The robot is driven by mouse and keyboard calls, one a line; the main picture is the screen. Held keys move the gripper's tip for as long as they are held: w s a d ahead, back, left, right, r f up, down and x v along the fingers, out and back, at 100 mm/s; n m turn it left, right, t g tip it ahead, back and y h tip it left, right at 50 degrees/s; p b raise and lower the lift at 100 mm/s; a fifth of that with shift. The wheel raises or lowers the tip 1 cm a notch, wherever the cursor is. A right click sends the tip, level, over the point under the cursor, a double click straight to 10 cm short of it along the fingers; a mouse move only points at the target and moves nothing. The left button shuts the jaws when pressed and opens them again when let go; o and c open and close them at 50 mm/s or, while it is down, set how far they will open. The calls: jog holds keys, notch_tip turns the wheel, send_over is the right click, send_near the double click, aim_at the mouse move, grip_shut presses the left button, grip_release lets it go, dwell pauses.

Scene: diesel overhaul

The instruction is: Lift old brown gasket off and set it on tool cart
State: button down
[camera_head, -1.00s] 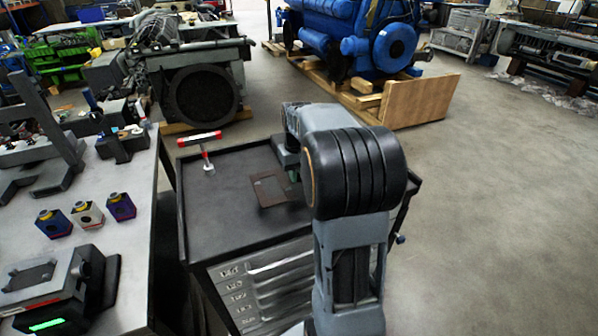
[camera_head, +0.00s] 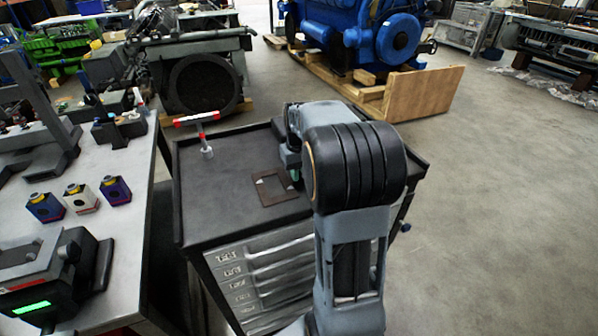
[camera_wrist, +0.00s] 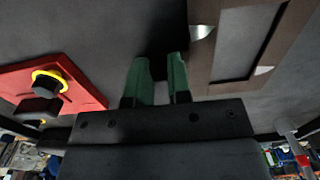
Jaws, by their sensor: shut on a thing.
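The brown gasket (camera_head: 280,201), a thin rectangular frame with an open middle, is over the black top of the tool cart (camera_head: 215,220). Whether it lies flat on the top or just above it, I cannot tell. My gripper (camera_head: 293,178) is low over the cart at the gasket's right edge, partly hidden by my arm. In the wrist view my gripper's green fingers (camera_wrist: 161,82) are close together, and the gasket (camera_wrist: 206,68) extends to their right. The gasket's edge meets the right finger; the exact grip is hidden.
A red-ended T-handle tool (camera_head: 206,148) stands at the cart's back left. A red block with a black knob and yellow ring (camera_wrist: 48,85) is left of my fingers in the wrist view. A workbench (camera_head: 120,225) with several small blocks stands left of the cart.

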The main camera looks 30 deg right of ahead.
jog(key=c, duration=1)
grip_release()
jog(key=shift+r, duration=0.1)
notch_tip(320, 180, up, 14)
jog(key=shift+f+p, duration=0.15)
jog(key=shift+p, duration=0.2)
